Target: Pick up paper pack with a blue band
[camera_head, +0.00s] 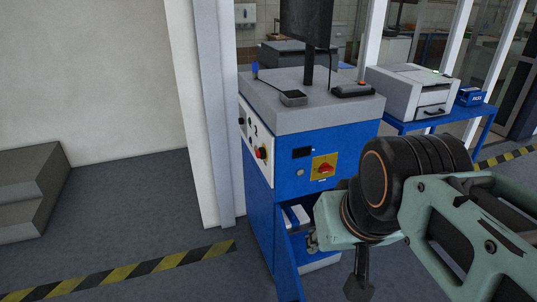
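A white pack with a blue part (297,217), which looks like the paper pack with a blue band, sits in the open lower compartment of the blue cabinet (260,225). My arm's wrist covers its right side, so I see only part of it. My gripper (359,287) is a dark shape hanging below the wrist, in front of the cabinet and to the right of the pack. It appears apart from the pack. Its fingers are too dark and edge-on to show whether they are open.
The cabinet's grey top (325,113) holds a monitor (306,22) and small devices. A printer (412,92) and a blue box (471,97) stand on a blue table (455,118) at right. A pale post (207,110) stands left of the cabinet. Floor at left is clear before grey steps (30,190).

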